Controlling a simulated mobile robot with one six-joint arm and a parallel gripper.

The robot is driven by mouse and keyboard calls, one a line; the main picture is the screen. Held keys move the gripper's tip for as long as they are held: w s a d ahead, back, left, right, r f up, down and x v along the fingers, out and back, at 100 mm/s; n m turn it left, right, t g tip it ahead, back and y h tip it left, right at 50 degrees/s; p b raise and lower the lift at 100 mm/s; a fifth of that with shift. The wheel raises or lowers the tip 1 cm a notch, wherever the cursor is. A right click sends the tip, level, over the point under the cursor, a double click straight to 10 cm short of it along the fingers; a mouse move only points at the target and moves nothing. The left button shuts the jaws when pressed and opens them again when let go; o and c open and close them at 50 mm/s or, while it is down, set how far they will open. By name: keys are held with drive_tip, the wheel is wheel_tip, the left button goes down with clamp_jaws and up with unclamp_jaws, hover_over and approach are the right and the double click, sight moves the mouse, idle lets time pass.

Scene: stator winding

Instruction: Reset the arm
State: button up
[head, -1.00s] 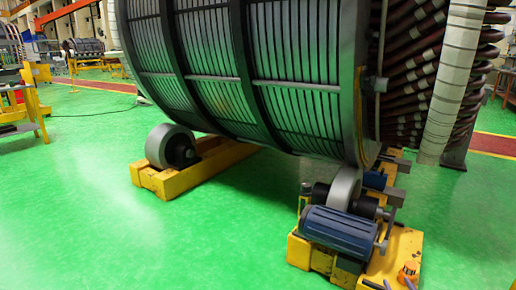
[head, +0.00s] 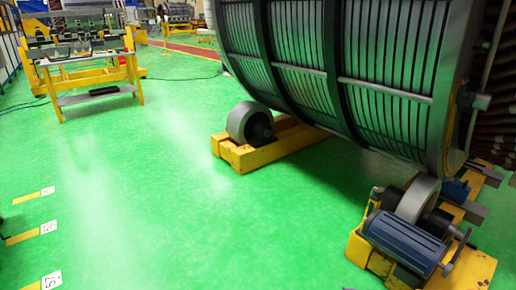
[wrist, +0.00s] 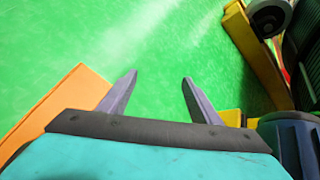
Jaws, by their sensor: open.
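My gripper (wrist: 160,92) shows in the wrist view with its two grey fingers spread apart. It is open and nothing is between the fingers; green floor lies beyond them. My arm and gripper do not show in the head view. The large stator (head: 350,65) rests on rollers at the upper right of the head view. A dark ribbed part of it shows at the right edge of the wrist view (wrist: 305,50).
A yellow roller stand (head: 240,158) and another with a blue motor (head: 405,240) sit under the stator. A yellow-legged workbench (head: 90,60) stands at the back left. Numbered floor markers (head: 50,280) lie at the left. The green floor (head: 170,210) between is clear.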

drive_tip(key=s+a+r+n+g+p, duration=0.1)
drive_tip(key=s+a+n+g+p, duration=0.4)
drive_tip(key=a, duration=0.4)
drive_tip(key=s+a+r+n+g+p, duration=0.25)
drive_tip(key=s+a+n+p, duration=0.2)
drive_tip(key=s+a, duration=0.35)
drive_tip(key=s+a+r+n+g+h+p, duration=0.1)
drive_tip(key=s+r+n+g+h+p, duration=0.2)
drive_tip(key=s+n+p, duration=0.2)
drive_tip(key=s+a+r+n+g+h+p, duration=0.2)
drive_tip(key=s+r+n+g+h+p, duration=0.1)
drive_tip(key=s+n, duration=0.4)
drive_tip(key=shift+s+r+g+p, duration=0.6)
drive_tip(key=shift+s+p, duration=0.25)
drive_tip(key=shift+p, duration=0.2)
drive_tip(key=shift+n, duration=0.25)
